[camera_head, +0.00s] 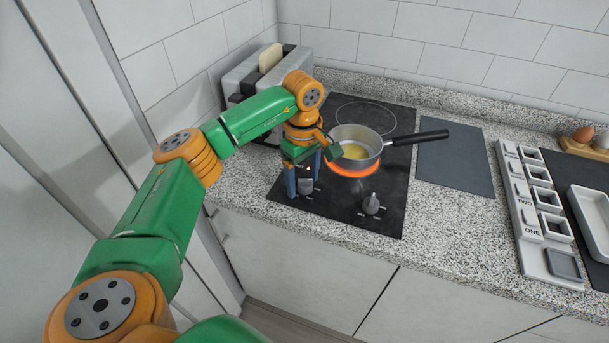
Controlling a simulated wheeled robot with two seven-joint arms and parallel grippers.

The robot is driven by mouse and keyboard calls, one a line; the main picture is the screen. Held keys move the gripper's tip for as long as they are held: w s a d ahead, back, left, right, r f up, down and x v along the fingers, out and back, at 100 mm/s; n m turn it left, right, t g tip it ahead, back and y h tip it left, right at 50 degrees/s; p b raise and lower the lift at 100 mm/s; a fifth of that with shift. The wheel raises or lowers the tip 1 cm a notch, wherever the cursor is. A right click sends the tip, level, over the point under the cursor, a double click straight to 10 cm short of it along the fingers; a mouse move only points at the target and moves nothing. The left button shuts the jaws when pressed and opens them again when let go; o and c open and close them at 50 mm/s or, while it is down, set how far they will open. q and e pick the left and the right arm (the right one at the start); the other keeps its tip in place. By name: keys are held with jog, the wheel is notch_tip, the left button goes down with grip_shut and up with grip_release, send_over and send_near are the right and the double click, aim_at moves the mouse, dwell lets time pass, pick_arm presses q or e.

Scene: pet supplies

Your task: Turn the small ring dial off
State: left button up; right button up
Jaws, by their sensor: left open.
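The black cooktop (335,210) has two grey dials near its front edge, a left dial (305,187) and a right dial (371,204). I cannot tell from the markings which one is the small ring dial. My left gripper (304,179) points down at the left dial, its fingers open on either side of it. I cannot tell whether they touch it. A ring (353,170) glows orange under a saucepan (360,155) with something yellow inside. Another ring (366,117) behind it is unlit. My right gripper is out of view.
The pan's black handle (420,138) sticks out to the right over a dark grey board (455,170). A toaster (245,75) with bread stands at the back left. A white tray with compartments (528,215) lies at the right.

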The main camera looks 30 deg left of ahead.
pick_arm(q)
jog(key=shift+w+f, duration=0.25)
jog(key=shift+f, duration=0.05)
jog(key=shift+w+f, duration=0.1)
jog(key=shift+w, duration=0.15)
jog(key=shift+c, duration=0.2)
jog(key=shift+s, duration=0.15)
jog(key=c, duration=0.7)
grip_shut()
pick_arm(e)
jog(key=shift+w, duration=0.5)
pick_arm(q)
jog(key=shift+n, duration=0.3)
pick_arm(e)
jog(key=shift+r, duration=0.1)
pick_arm(q)
jog(key=n, duration=0.3)
jog(key=shift+p, duration=0.35)
jog(key=n, duration=0.3)
jog(key=shift+n, duration=0.3)
jog(key=n+p, duration=0.1)
jog(key=n, duration=0.5)
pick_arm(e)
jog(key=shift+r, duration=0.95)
pick_arm(q)
jog(key=shift+n, duration=0.5)
